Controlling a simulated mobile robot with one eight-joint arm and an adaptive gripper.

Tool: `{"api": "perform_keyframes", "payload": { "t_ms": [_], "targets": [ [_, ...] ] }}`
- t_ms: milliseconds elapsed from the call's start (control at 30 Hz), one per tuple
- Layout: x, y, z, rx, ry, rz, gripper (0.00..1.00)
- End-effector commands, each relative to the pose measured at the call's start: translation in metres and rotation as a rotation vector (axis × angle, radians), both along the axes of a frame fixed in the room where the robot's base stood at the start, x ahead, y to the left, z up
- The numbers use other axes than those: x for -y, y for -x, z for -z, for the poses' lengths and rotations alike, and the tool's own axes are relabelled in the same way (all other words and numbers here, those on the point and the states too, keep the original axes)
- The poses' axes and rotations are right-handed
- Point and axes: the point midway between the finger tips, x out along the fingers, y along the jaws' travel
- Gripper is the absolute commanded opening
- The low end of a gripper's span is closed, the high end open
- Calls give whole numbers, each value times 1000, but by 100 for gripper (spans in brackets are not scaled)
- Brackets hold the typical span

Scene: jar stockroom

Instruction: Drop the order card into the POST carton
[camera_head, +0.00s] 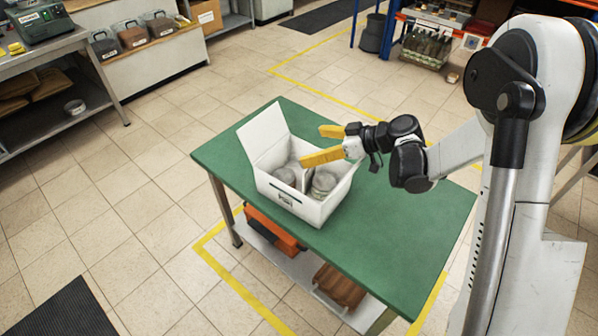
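The white POST carton (303,208) stands on the green table (380,235) with its lid flap (264,138) raised at the back left. Its front wall bears dark lettering and a dark slot-like line. Round grey-lidded jars (324,182) sit inside it, with a thin upright pale piece between them that could be a divider or a card. My gripper (311,146) has two yellow fingers spread apart, above the carton's back right side. One finger reaches over the opening and hides part of the inside. I see nothing held between the fingers. I cannot make out the order card for certain.
The table is clear right of and in front of the carton. Its lower shelf holds an orange item (272,230) and a brown item (340,286). Yellow floor lines surround the table. A bench (50,55) stands at the left, and a rack with bottles (428,48) at the back right.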

Motion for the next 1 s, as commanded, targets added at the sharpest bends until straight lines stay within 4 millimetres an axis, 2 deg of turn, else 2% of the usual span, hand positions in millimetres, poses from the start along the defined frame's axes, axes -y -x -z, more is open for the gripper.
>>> {"api": "perform_keyframes", "payload": {
  "t_ms": [267, 700, 833, 1000],
  "targets": [
    [8, 3, -5, 0, 0, 4, 100],
    [80, 34, -47, 1, 0, 3, 100],
    [93, 39, -55, 0, 0, 2, 100],
    [97, 41, -58, 0, 0, 0, 100]
  ]
}}
